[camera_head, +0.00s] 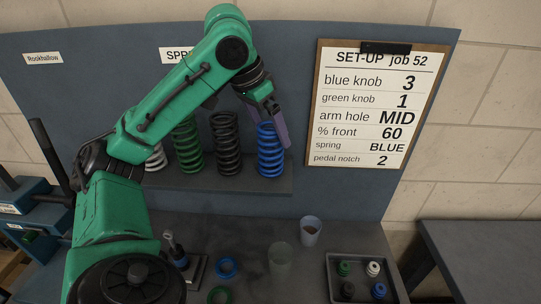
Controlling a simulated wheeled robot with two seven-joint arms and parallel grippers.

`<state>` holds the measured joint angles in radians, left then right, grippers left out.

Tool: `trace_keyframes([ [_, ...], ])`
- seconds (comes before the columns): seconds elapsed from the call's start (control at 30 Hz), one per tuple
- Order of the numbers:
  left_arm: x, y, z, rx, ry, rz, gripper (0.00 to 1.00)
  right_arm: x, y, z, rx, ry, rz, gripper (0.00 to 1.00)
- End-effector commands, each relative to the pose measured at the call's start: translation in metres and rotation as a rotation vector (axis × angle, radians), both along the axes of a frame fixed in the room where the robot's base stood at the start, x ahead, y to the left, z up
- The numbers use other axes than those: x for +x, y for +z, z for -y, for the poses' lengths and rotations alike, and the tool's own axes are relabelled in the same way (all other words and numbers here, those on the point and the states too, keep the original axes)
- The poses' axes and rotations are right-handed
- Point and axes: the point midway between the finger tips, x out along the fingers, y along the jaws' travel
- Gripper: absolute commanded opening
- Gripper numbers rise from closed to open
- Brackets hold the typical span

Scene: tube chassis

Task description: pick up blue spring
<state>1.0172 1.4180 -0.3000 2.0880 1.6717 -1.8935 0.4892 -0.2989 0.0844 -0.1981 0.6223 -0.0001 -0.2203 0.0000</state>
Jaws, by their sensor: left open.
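The blue spring (270,152) stands upright at the right end of a row of springs on the dark shelf (220,183). My left arm comes in from the left and reaches over the row. My left gripper (275,122) is open at the top of the blue spring. One finger shows along the spring's upper right side; whether it touches is unclear. The other finger is mostly hidden. My right gripper is not in view.
A black spring (226,145), a green spring (187,146) and a partly hidden white spring (156,157) stand left. A clipboard (372,105) hangs right. Below are two cups (311,231), blue (227,267) and green rings, and a tray (338,286) of knobs.

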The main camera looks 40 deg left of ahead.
Motion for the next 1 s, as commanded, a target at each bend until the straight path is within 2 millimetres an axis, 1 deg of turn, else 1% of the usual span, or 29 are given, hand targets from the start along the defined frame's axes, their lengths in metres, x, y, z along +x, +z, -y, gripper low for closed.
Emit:
trace_keyframes([
  [0.03,0.002,-0.006,0.000,0.002,0.001,-0.002,1.00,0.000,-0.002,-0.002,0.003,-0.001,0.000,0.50],
  [0.07,0.003,-0.007,0.000,0.001,-0.001,0.000,1.00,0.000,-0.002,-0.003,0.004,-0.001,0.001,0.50],
  [0.23,0.003,-0.007,0.001,0.000,-0.001,0.001,1.00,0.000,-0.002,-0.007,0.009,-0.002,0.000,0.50],
  [0.27,0.003,-0.007,0.001,0.000,-0.001,0.001,0.96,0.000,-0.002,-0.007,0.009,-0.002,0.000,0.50],
  [0.3,0.003,-0.007,0.001,0.000,-0.001,0.001,0.81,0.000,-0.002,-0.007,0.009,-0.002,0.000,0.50],
  [0.37,0.003,-0.007,0.001,0.000,-0.001,0.001,0.58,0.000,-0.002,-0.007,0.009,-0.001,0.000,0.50],
  [0.4,0.003,-0.007,0.001,0.000,-0.001,0.001,0.43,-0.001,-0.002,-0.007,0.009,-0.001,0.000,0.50],
  [0.47,0.003,-0.007,0.001,0.000,-0.001,0.001,0.20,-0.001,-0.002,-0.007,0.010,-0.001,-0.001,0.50],
  [0.5,0.003,-0.007,0.001,0.000,-0.001,0.001,0.04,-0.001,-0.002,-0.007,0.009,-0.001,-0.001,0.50],
  [0.53,0.003,-0.007,0.001,0.000,-0.001,0.001,0.00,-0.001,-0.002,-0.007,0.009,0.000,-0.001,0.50],
  [0.77,0.003,-0.006,0.001,0.000,-0.001,0.003,0.00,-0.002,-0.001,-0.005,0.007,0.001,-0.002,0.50],
  [0.83,0.003,-0.003,0.001,0.000,-0.001,0.004,0.00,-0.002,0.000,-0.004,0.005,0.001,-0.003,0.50],
  [0.93,0.003,0.007,0.001,-0.002,-0.002,0.005,0.00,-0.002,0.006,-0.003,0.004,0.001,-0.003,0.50],
  [1.0,0.004,0.021,0.001,-0.003,-0.003,0.007,0.00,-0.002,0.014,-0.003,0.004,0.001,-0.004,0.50],
])
